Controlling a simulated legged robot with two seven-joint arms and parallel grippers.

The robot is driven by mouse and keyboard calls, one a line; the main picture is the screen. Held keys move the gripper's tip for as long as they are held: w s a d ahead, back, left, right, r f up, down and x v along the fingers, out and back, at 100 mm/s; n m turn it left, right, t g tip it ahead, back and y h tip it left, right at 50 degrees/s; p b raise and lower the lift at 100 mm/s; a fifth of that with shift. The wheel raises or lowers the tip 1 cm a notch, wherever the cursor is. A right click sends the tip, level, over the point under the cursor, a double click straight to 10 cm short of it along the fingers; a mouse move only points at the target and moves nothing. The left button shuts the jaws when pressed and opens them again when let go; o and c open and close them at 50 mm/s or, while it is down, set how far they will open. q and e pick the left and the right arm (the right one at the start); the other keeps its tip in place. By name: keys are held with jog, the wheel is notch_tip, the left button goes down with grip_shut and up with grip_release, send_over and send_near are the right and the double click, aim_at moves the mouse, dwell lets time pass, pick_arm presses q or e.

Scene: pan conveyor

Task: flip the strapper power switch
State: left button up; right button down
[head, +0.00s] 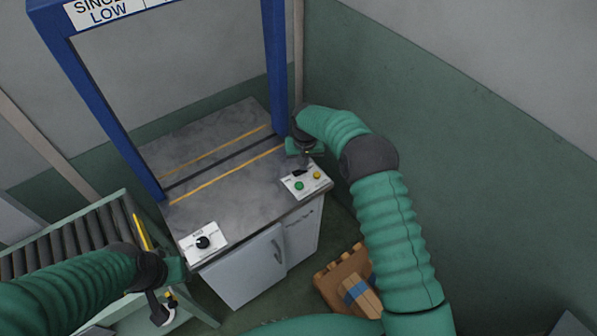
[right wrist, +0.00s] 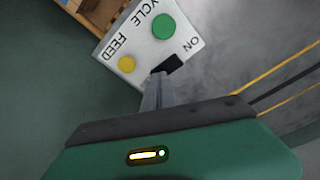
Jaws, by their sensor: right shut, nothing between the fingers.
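The strapper (head: 225,170) is a grey-topped cabinet with a blue arch over it. Its control panel (head: 306,182) at the right front corner has a green button, a yellow button and a black power switch. In the right wrist view the black switch (right wrist: 173,63) sits next to the "ON" label. My right gripper (head: 306,166) is shut and empty, its fingertips (right wrist: 158,78) right at the switch's edge; I cannot tell whether they touch it. My left gripper (head: 160,310) is at the lower left, away from the strapper panel; its jaw state is unclear.
A second panel with a black knob (head: 203,242) sits at the strapper's left front corner. A roller conveyor (head: 70,240) runs at the left. A brown wooden pallet with a box (head: 345,275) lies on the floor at the right. The strapper top is clear.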

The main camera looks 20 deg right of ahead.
notch_tip(320, 180, up, 7)
jog(key=p, duration=0.4)
jog(key=shift+p, duration=0.35)
